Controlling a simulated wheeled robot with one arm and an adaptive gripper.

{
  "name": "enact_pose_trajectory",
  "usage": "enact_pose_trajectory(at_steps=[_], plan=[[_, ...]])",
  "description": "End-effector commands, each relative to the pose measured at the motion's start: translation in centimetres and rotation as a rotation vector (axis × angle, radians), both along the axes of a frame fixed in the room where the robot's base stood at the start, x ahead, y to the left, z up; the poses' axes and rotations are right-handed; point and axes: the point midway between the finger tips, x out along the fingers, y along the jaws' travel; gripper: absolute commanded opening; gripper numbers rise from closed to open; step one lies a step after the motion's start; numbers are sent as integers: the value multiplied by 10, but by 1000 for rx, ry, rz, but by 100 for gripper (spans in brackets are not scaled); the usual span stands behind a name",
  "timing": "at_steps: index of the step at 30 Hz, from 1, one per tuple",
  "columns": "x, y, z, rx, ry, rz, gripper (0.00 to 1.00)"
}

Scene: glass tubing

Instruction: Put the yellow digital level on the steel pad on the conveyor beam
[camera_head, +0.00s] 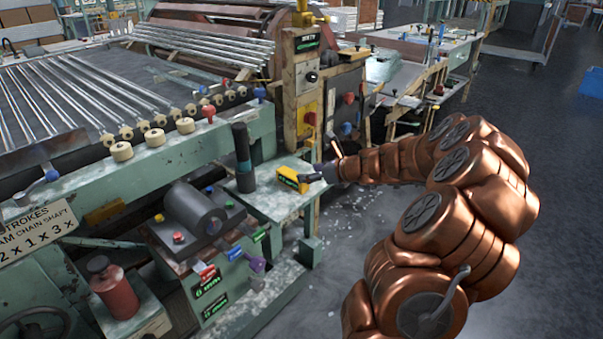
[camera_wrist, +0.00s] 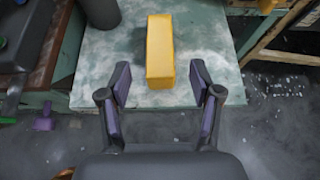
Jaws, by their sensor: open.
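The yellow digital level (camera_head: 290,179) is a small yellow block with a dark face. It lies on a pale green, worn side table (camera_head: 270,203). In the wrist view the level (camera_wrist: 160,52) lies lengthwise ahead of me, its near end close to the table's front edge. My gripper (camera_wrist: 159,88) is open, with one finger on each side of the level's near end and gaps between. In the head view my gripper (camera_head: 313,177) is at the level's right end. I cannot make out the steel pad on the green conveyor beam (camera_head: 185,143) for certain.
A dark cylinder (camera_head: 243,158) stands on the table just left of the level. A grey motor (camera_head: 195,208) and coloured knobs sit further left. Several cream rollers and glass tubes (camera_head: 85,85) line the beam. Open floor (camera_head: 330,280) lies to the right.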

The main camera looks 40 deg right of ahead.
Motion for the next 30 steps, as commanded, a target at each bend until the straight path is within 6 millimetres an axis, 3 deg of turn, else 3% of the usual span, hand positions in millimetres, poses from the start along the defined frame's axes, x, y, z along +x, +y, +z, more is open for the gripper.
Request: enact_pose_trajectory(at_steps=[9, 17, 20, 23, 26, 30], plan=[[-28, -7, 16, -1, 2, -1, 64], [-32, -7, 17, -1, 2, 1, 64], [-29, 9, 21, -27, 1, 48, 64], [-25, 53, 29, -110, -7, 192, 64], [-30, 123, 39, -252, -22, 432, 64], [-63, 224, 42, -472, -51, 827, 64]])
